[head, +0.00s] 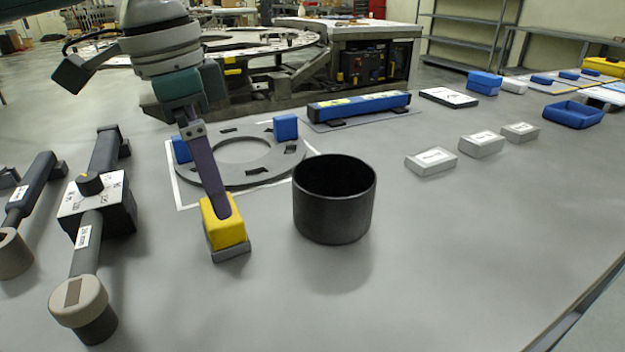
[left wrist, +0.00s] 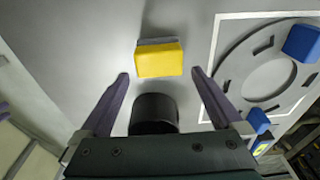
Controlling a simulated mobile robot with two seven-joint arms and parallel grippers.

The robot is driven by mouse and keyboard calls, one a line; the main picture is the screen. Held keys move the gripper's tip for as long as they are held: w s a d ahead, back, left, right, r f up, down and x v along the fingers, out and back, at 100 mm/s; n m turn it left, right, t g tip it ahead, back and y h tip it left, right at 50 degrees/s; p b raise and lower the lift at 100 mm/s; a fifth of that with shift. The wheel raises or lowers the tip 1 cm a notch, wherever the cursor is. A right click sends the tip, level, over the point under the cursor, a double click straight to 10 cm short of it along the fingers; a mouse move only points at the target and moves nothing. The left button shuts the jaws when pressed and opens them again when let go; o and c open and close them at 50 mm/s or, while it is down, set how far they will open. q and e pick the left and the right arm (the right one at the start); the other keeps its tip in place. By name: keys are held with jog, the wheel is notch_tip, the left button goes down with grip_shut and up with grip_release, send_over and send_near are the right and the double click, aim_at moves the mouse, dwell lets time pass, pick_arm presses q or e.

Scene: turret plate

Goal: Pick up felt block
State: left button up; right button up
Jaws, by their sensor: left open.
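The felt block (head: 232,238), yellow on top with a grey layer beneath, sits on the grey table left of a black open cylinder (head: 335,215). The block (left wrist: 159,60) also shows in the left wrist view, just ahead of the fingertips and between their lines. My left gripper (head: 221,213) is open and reaches down over the block in the head view, with a purple finger hiding part of it. In the left wrist view both fingers (left wrist: 160,77) are spread wider than the block, with nothing held. My right gripper is not in view.
A grey ring plate (head: 240,178) with blue blocks lies behind the gripper. Dark tools with round ends (head: 78,300) lie at the left. Several pale labelled blocks (head: 431,160) and a blue tray (head: 572,115) are at the right. The front middle table is clear.

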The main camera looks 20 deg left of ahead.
aim_at(223, 225)
pick_arm(q)
jog(key=f, duration=0.5)
jog(key=shift+d+f+b, duration=0.2)
jog(key=shift+f+b, duration=0.1)
jog(key=shift+f, duration=0.1)
jog(key=c, duration=1.1)
